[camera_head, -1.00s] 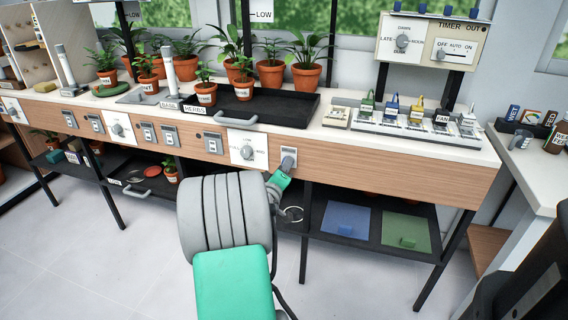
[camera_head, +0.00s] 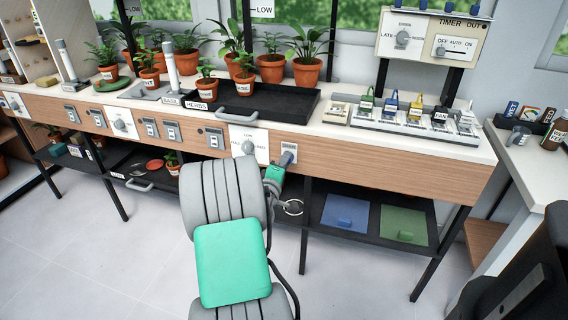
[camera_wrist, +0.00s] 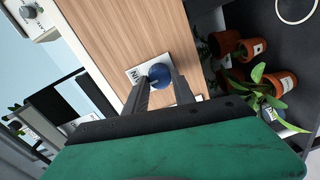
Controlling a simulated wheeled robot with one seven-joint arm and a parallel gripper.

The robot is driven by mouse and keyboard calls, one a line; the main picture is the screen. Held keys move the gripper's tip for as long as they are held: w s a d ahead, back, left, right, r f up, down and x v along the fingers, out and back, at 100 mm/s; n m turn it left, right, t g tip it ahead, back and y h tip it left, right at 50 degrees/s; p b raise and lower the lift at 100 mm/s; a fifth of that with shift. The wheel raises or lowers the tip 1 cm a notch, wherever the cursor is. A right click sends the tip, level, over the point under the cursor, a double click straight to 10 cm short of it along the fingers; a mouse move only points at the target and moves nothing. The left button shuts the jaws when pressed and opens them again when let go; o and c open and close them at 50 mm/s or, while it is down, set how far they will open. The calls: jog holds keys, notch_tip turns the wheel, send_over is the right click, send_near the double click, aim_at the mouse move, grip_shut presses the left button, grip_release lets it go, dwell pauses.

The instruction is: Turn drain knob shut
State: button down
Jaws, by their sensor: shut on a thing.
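A round blue knob (camera_wrist: 158,74) sits on a small white plate (camera_wrist: 138,75) on the wooden bench front. I take it as the drain knob; its label is partly hidden and I cannot read it. My gripper (camera_wrist: 160,85) is shut on it, one finger on each side. In the head view my gripper (camera_head: 285,160) reaches the white plate (camera_head: 289,147) at the right of the bench front, and the knob itself is hidden by the fingers. I cannot tell the knob's turn angle.
A white dial panel (camera_head: 249,143) is just left of my gripper, partly behind my arm. A black tray (camera_head: 275,116) and potted plants stand on the bench above. The shelf below holds a blue panel (camera_head: 345,212) and a green panel (camera_head: 403,220).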

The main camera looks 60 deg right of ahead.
jog(key=shift+s, duration=0.1)
jog(key=c, duration=1)
grip_release()
jog(key=shift+c, duration=0.2)
jog(key=s+a, duration=0.1)
jog(key=a, duration=0.6)
jog(key=shift+a+r, duration=0.15)
jog(key=shift+a, duration=0.2)
